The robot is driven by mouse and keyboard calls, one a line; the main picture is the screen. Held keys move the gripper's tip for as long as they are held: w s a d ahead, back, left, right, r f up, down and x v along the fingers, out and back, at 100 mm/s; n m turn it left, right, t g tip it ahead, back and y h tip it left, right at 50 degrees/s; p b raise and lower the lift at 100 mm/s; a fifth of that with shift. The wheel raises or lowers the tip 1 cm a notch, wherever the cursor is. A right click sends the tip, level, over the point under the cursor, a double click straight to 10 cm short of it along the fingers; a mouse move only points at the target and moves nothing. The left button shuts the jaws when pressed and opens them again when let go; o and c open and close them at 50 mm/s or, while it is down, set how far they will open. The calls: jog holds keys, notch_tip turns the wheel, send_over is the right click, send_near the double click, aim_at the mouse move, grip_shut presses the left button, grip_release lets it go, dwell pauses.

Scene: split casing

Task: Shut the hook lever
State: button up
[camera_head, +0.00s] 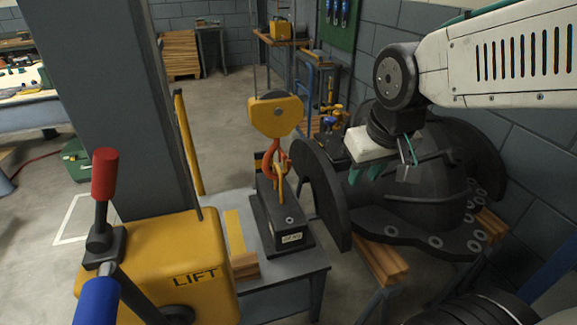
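An orange-red hook (279,158) hangs under a yellow hook block (275,116). Its lower end meets a yellow-orange shackle or lug (281,184) on a dark block (282,222). A separate hook lever cannot be made out at this size. A red-handled lever (104,176) stands upright on the yellow box marked LIFT (165,262). A blue-handled lever (97,301) is in front of it. My gripper (365,174) is right of the hook, apart from it, with its green fingers pointing down. The fingers show a gap with nothing between them.
The large dark casing (425,188) stands on wooden beams (383,262) below and behind my gripper. A grey table (286,278) carries the dark block and wooden pieces (244,266). A thick grey column (124,110) rises at left. The floor between is clear.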

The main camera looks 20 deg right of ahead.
jog(key=w+f+n+t, duration=0.1)
jog(key=w+f+t, duration=0.3)
jog(key=w, duration=0.8)
jog(key=w+f+t, duration=0.3)
jog(key=w+f, duration=0.4)
jog(key=w, duration=0.6)
jog(key=n+t+y, duration=0.1)
jog(key=t+y, duration=0.1)
jog(key=t, duration=0.1)
send_near(285, 165)
notch_tip(285, 165, up, 3)
jog(key=w+d, duration=0.2)
jog(key=w, duration=0.1)
notch_tip(285, 165, down, 7)
jog(key=a+t+y, duration=0.2)
jog(key=t, duration=0.2)
jog(key=w, duration=0.4)
jog(key=w+a, duration=0.1)
jog(key=w, duration=0.2)
jog(key=shift+c, duration=0.3)
grip_shut()
